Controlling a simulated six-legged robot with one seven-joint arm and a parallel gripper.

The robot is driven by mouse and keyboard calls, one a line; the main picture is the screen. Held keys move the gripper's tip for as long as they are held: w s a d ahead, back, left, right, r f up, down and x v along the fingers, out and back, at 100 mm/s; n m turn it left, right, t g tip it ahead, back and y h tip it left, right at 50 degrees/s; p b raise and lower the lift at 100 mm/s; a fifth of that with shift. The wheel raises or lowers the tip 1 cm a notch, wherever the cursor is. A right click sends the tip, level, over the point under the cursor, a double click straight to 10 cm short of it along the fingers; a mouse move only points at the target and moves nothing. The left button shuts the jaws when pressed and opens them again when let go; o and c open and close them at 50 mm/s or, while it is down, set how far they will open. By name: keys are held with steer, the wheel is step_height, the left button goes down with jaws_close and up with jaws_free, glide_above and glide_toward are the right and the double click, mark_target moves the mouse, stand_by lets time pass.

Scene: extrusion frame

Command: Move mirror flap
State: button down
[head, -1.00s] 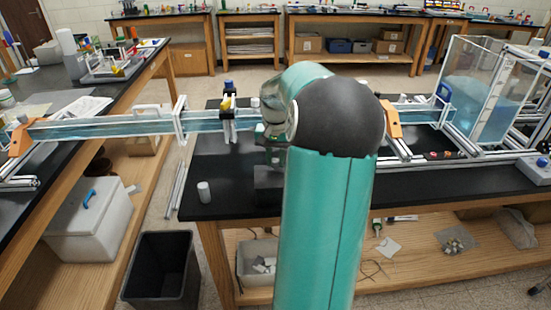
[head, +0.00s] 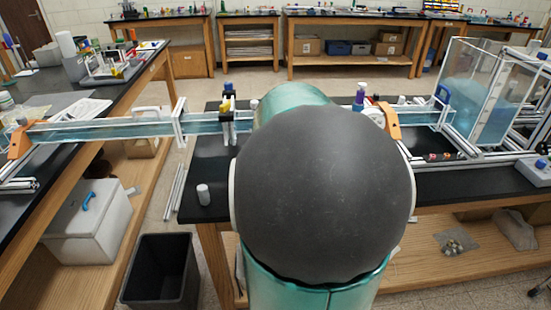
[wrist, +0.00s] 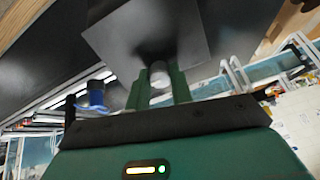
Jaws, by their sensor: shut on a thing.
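In the wrist view, a flat dark square plate (wrist: 155,35), which looks like the mirror flap, stands just beyond my fingertips. A short pale cylindrical stem (wrist: 158,72) at its lower edge sits between the two green fingers of my gripper (wrist: 158,88). The fingers are shut on it. The plate looks tilted in this view, and its reflecting face cannot be told. In the head view my own arm hides my gripper and the flap.
A water channel (head: 95,130) on a frame bridges to the left bench. A clear tank (head: 495,95) stands at right. A dark bin (head: 163,270) stands on the floor.

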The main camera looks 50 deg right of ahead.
steer(key=shift+s+a+r, duration=0.25)
steer(key=shift+s+a, duration=0.1)
steer(key=shift+a, duration=0.05)
stand_by(0.4)
steer(key=c, duration=1.2)
jaws_free()
steer(key=shift+r, duration=0.1)
steer(key=v, duration=1.3)
steer(key=shift+s+a+r, duration=0.2)
steer(key=shift+r, duration=0.05)
